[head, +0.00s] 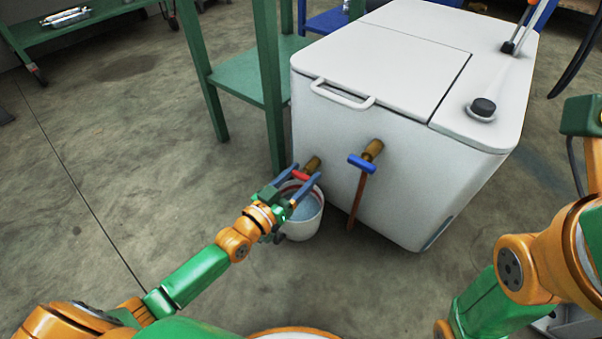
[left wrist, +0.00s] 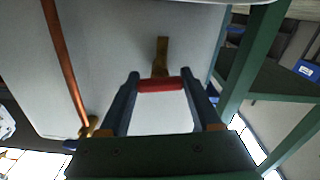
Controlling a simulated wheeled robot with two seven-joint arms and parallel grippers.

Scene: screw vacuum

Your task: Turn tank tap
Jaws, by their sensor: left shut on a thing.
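The white tank (head: 400,110) stands at the centre right. A tap with a red handle (head: 299,176) and a brass body (head: 312,164) sticks out of its front, at the left. My left gripper (head: 306,173) is shut on this red handle. In the left wrist view the red handle (left wrist: 160,85) lies crosswise between the two blue fingers, with the brass stem (left wrist: 161,57) behind it. A second tap with a blue handle (head: 361,163) is to the right, apart from the gripper. My right gripper is out of view.
A white bucket (head: 304,222) stands on the floor below the red tap, partly hidden by my left gripper. A copper pipe (head: 357,202) runs down from the blue tap. A green table frame (head: 270,90) stands close to the tank's left. The floor at left is clear.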

